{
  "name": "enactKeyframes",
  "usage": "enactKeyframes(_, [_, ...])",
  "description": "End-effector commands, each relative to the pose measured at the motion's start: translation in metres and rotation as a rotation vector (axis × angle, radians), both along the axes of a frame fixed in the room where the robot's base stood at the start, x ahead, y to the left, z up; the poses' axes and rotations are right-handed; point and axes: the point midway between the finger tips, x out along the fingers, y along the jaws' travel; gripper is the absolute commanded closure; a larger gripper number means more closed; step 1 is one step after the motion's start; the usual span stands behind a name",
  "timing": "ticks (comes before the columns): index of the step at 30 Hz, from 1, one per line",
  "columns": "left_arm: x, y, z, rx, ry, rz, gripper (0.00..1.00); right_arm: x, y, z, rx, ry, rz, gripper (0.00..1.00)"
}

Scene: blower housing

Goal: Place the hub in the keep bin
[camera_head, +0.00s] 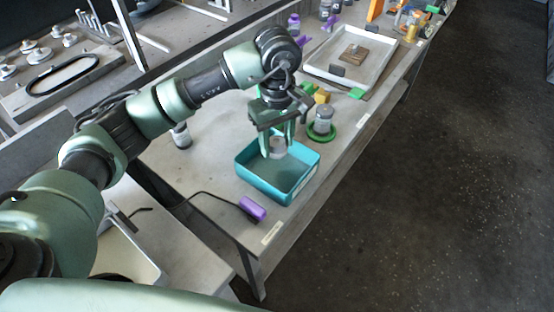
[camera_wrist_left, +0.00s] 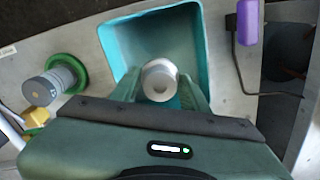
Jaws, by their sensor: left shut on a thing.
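The hub (camera_wrist_left: 159,82) is a small light-grey round part with a hole in its middle. My left gripper (camera_wrist_left: 160,92) is shut on it. In the head view the hub (camera_head: 277,147) hangs between the fingertips of my left gripper (camera_head: 277,142). The keep bin (camera_head: 268,190) is a teal open box on the bench. In the left wrist view the bin (camera_wrist_left: 117,50) lies beyond and beneath the held hub. The hub is over the bin's far part; the exact height above its floor is hard to tell. The bin looks empty. My right gripper is not in view.
A grey cylinder on a green ring (camera_head: 322,124) stands to the bin's right. A purple object (camera_head: 252,209) with a black cable lies in front of the bin. A white tray (camera_head: 335,82) sits farther back. Yellow and green pieces (camera_head: 321,96) lie behind the gripper.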

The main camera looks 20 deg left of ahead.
Motion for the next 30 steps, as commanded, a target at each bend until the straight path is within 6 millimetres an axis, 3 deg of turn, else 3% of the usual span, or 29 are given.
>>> enactKeyframes(3, [-0.001, 0.000, -0.024, 0.000, 0.003, 0.002, 1.00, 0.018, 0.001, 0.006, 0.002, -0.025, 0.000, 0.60])
enactKeyframes(8, [0.000, 0.000, -0.040, 0.000, 0.000, 0.000, 1.00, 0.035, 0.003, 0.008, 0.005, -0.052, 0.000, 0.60])
enactKeyframes(19, [0.000, 0.000, -0.082, -0.001, 0.001, 0.001, 1.00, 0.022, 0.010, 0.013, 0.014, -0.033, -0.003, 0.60])
enactKeyframes(30, [0.001, 0.000, -0.088, -0.001, -0.002, 0.000, 1.00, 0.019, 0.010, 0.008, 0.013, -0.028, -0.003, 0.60])
